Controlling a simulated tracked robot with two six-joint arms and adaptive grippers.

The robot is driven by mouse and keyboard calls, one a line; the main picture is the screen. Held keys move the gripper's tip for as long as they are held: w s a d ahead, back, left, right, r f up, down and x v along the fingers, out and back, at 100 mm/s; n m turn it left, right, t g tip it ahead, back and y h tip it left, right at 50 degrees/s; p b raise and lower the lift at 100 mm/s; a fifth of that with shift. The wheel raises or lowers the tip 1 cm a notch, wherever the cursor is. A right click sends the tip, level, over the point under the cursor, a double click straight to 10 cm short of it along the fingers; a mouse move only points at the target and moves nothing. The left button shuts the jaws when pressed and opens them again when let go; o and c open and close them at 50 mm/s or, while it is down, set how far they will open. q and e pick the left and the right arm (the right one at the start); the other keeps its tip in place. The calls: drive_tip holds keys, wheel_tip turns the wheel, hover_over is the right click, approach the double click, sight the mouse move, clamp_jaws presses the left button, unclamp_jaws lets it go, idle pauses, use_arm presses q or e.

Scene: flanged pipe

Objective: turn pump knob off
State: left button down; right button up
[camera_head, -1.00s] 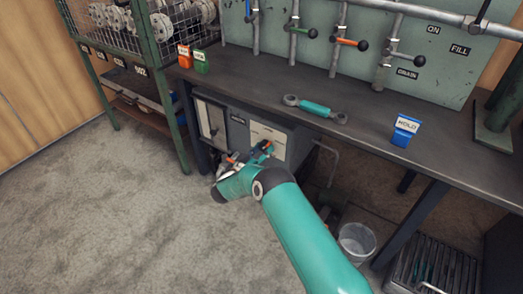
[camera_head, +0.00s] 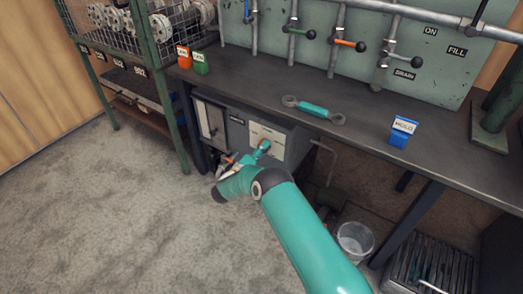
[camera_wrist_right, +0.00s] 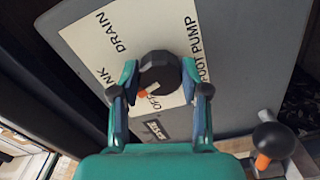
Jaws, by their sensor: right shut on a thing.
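The pump knob (camera_wrist_right: 160,72) is round and black with an orange pointer mark. It sits on a white label plate (camera_wrist_right: 100,40) on a grey cabinet front. The plate reads DRAIN, FOOT PUMP and OFF, with another word partly hidden. The orange mark is at the knob's lower left, close to the word OFF. My right gripper (camera_wrist_right: 158,80) is shut on the knob, one finger on each side. In the head view my right gripper (camera_head: 263,147) is at the cabinet (camera_head: 295,145) under the bench and covers the knob. My left gripper is not in view.
A black ball-ended lever (camera_wrist_right: 271,140) with an orange part stands out at lower right in the wrist view. The bench (camera_head: 250,88) overhangs the cabinet and carries a teal double-ended tool (camera_head: 313,109) and a blue HOLD block (camera_head: 401,133). A bucket (camera_head: 355,241) stands on the floor.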

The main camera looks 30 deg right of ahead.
drive_tip(key=shift+n+p, duration=0.3)
drive_tip(key=shift+n, duration=3.9)
drive_tip(key=o, duration=1.1)
drive_tip(key=shift+o, duration=0.2)
drive_tip(key=v, duration=1.2)
drive_tip(key=shift+d+f, duration=0.1)
drive_tip(key=shift+f, duration=0.05)
